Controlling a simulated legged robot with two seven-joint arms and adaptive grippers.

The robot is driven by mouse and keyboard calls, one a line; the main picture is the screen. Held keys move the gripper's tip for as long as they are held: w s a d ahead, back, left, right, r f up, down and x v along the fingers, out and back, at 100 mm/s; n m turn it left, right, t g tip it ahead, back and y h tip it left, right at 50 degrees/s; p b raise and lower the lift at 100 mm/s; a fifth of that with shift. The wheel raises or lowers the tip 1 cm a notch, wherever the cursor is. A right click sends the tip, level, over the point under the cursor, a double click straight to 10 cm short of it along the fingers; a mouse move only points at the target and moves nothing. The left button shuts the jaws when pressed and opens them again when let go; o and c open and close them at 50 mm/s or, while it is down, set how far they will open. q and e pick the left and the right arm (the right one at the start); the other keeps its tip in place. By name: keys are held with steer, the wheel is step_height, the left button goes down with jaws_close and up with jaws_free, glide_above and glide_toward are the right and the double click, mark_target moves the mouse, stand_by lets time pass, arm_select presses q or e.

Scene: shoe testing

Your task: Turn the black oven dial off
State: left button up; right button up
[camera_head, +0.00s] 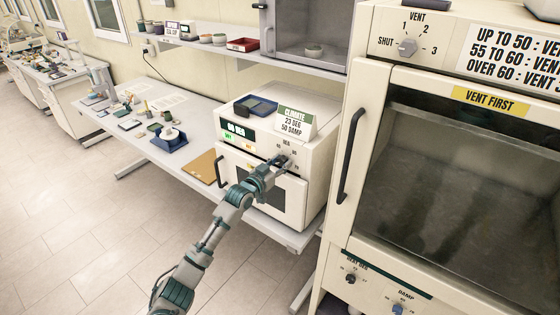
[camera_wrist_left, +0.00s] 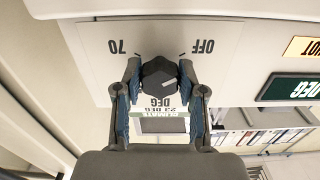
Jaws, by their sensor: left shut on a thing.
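The oven (camera_head: 227,158) is a cream box on the bench with a dark door window and a display reading DEG. Its black dial (camera_wrist_left: 158,73) is a faceted knob on the front panel, with labels 70, OFF and DEG around it, upside down in the left wrist view. My left gripper (camera_head: 281,162) reaches the panel, and in the left wrist view the gripper (camera_wrist_left: 160,88) has one finger on each side of the dial, shut on it. A short pale mark shows on the dial; its exact pointing is hard to tell. My right gripper is out of view.
A CLIMATE card (camera_head: 296,121) and a dark blue tray (camera_head: 255,105) sit on the oven top. A tall cabinet (camera_head: 450,160) with a vent dial stands close on the right. A brown board (camera_head: 200,168) and a blue scale (camera_head: 169,138) lie left on the bench.

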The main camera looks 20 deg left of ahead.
arm_select(q)
steer(key=shift+r, duration=0.45)
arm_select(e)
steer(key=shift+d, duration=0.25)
arm_select(q)
steer(key=o, duration=1.1)
steer(key=shift+o, duration=0.2)
steer(key=shift+w+f, duration=0.1)
steer(key=shift+f, duration=0.15)
steer(key=shift+s+a, duration=0.15)
steer(key=shift+s, duration=0.15)
steer(key=v, duration=1.1)
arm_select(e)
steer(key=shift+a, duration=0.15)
arm_select(q)
steer(key=shift+s+a+f, duration=0.1)
steer(key=shift+f, duration=0.05)
